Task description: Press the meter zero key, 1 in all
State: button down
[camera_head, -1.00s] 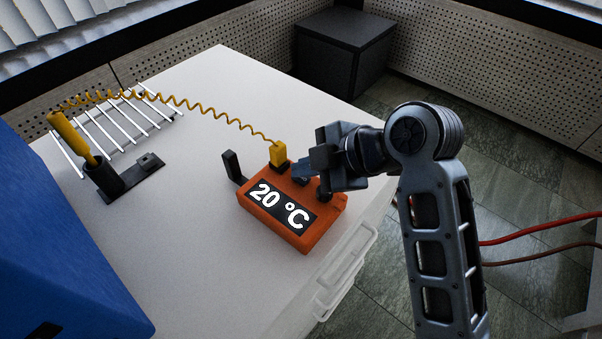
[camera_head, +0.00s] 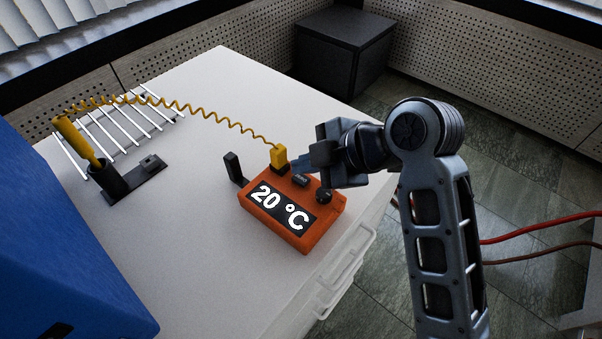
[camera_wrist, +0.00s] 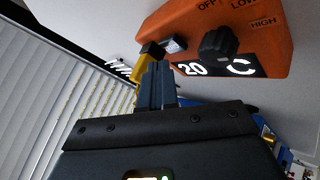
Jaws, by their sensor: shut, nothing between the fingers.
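The orange meter (camera_head: 283,228) lies on the white table with "20 °C" on its display. Its small dark key (camera_head: 301,181) is on top, between the yellow plug (camera_head: 279,157) and the round black knob (camera_head: 324,196). In the wrist view the key (camera_wrist: 174,44) shows just past the fingertips, with the knob (camera_wrist: 218,43) beside it. My gripper (camera_head: 298,165) is shut and empty. Its tips are just behind the key in the head view and look apart from it; their exact height above the meter I cannot tell.
A yellow coiled cord (camera_head: 195,106) runs from the plug to a yellow probe (camera_head: 80,140) in a black holder (camera_head: 140,180). A white rod rack (camera_head: 118,122) and a blue box (camera_head: 70,250) are at the left. The table's right edge is close to the meter.

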aim_at(306, 181)
jog(key=shift+r, duration=0.1)
notch_tip(306, 181, up, 5)
jog(key=p, duration=0.4)
dwell(0.9)
